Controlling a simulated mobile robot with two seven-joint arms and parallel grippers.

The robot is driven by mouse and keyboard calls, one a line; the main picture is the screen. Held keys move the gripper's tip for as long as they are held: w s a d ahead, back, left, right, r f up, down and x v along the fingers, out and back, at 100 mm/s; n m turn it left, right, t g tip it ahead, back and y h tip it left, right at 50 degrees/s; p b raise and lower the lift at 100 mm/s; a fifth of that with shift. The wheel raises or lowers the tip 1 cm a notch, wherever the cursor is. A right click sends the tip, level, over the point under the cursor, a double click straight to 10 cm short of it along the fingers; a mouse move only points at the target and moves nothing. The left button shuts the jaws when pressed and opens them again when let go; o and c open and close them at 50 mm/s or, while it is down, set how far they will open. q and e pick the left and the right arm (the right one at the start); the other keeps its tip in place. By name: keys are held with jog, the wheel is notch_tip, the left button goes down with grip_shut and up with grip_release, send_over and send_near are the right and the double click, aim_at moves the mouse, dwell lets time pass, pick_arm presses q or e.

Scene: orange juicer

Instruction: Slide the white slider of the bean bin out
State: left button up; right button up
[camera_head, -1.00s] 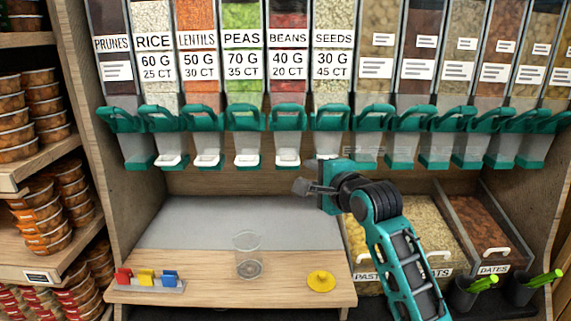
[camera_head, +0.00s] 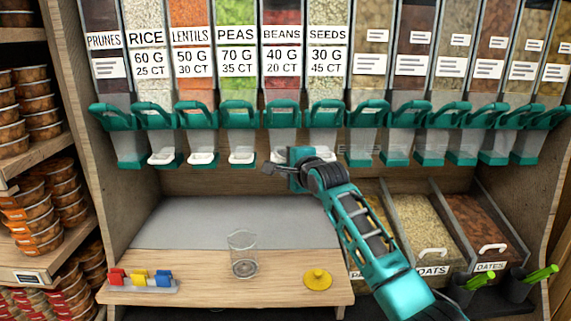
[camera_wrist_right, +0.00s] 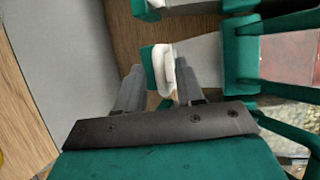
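The bean bin (camera_head: 282,84) is a clear dispenser with red contents, a BEANS label and a teal handle. Its red contents also show at the right of the right wrist view (camera_wrist_right: 292,55). My right gripper (camera_head: 268,170) is just below the bean bin's spout, its fingers pointing left. In the right wrist view my right gripper (camera_wrist_right: 158,75) is open, with the white slider (camera_wrist_right: 164,68) showing between its fingertips. I cannot tell whether either finger touches it. My left gripper is not in view.
Neighbouring bins stand close on both sides; the peas slider (camera_head: 241,157) and seeds slider (camera_head: 325,155) are near. A clear cup (camera_head: 243,254) and a yellow disc (camera_head: 317,279) stand on the wooden board (camera_head: 210,288). Open room lies between spouts and board.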

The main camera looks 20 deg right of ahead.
jog(key=shift+w, duration=0.1)
jog(key=shift+c, duration=0.2)
grip_shut()
dwell(0.5)
